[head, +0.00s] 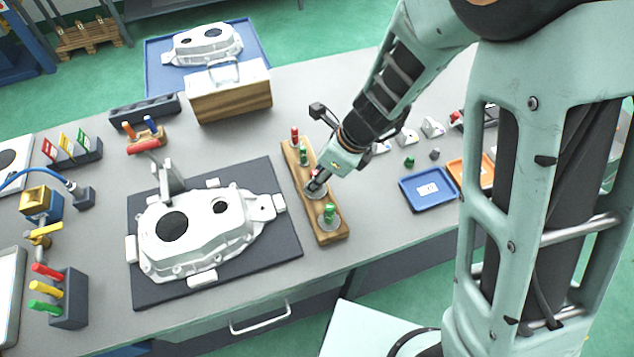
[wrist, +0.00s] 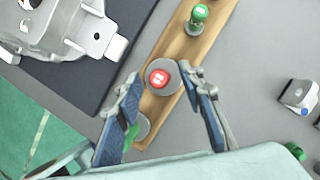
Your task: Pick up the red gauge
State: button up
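A red gauge (wrist: 159,78) with a round grey metal disc stands on a long wooden block (wrist: 215,40). It sits between my gripper's (wrist: 162,80) two open fingertips in the wrist view, with gaps on both sides. In the head view my gripper (head: 316,184) is low over the middle of the wooden block (head: 331,238) and mostly hides this gauge. Another red gauge (head: 295,134) stands at the block's far end, with a green gauge (head: 303,156) beside it. A second green gauge (head: 329,213) is at the near end, partly hidden behind the left finger in the wrist view.
A white casting (head: 205,240) lies on a dark mat (head: 150,293) left of the block, with a red-handled clamp (head: 165,165) behind it. A blue tray (head: 427,207) and an orange tray (head: 470,171) are to the right.

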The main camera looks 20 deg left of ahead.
jog(key=shift+x, duration=1)
jog(key=shift+c, duration=0.2)
jog(key=shift+r, duration=0.1)
grip_shut()
jog(key=shift+r, duration=0.1)
